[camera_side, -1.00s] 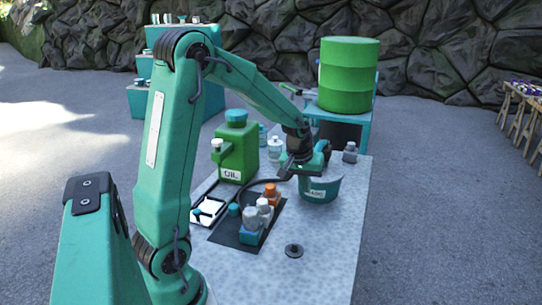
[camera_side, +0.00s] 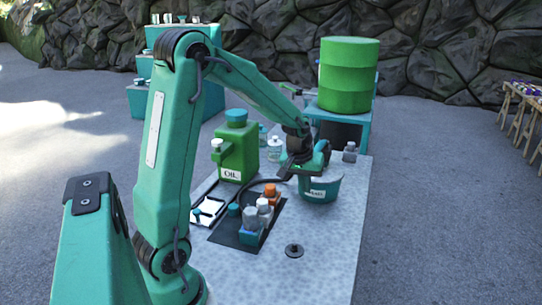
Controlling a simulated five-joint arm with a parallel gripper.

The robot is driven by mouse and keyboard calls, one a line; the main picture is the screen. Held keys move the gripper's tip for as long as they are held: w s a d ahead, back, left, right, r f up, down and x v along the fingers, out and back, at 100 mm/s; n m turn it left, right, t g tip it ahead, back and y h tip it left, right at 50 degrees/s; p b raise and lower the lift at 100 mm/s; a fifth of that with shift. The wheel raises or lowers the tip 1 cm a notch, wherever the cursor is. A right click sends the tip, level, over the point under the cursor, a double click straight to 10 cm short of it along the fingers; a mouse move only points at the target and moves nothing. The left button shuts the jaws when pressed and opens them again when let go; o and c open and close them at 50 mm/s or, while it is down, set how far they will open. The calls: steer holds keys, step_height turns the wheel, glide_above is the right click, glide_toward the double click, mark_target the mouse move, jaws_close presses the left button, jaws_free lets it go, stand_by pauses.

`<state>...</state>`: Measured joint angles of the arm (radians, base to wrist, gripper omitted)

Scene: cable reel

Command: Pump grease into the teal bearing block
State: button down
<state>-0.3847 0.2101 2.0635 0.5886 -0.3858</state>
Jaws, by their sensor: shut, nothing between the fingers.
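A small teal block (camera_side: 250,239) with light grey parts on top sits on a dark mat on the table; it looks like the bearing block. Beside it are more grey and orange-topped pieces (camera_side: 270,191). A teal tub (camera_side: 318,194) with a white label, its text too small to read surely, stands to the right of the mat. My gripper (camera_side: 303,172) is shut and empty, right over the tub's near-left rim. I cannot tell whether it touches the tub. A dark hose (camera_side: 245,186) curves from the mat area toward the tub.
A green oil can (camera_side: 238,160) and clear jars (camera_side: 274,149) stand behind the mat. A grey-capped jar (camera_side: 349,152) is at the back right edge. A dark round disc (camera_side: 293,251) lies in front. The table's (camera_side: 335,250) front right is clear.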

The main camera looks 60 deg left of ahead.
steer(key=shift+r, duration=0.1)
steer(key=s+d+v, duration=0.2)
steer(key=v, duration=1.1)
steer(key=shift+f, duration=0.25)
steer(key=shift+s+d, duration=0.1)
steer(key=shift+d, duration=0.05)
stand_by(1.3)
steer(key=s+d+m+t+h, duration=0.1)
steer(key=s+d+m+t, duration=0.1)
steer(key=s+d+m, duration=0.6)
steer(key=shift+s+d+m+t, duration=0.3)
steer(key=shift+s+d+m, duration=0.1)
steer(key=shift+s+d, duration=1.8)
steer(key=shift+w+d+r, duration=0.1)
steer(key=shift+w+d, duration=0.05)
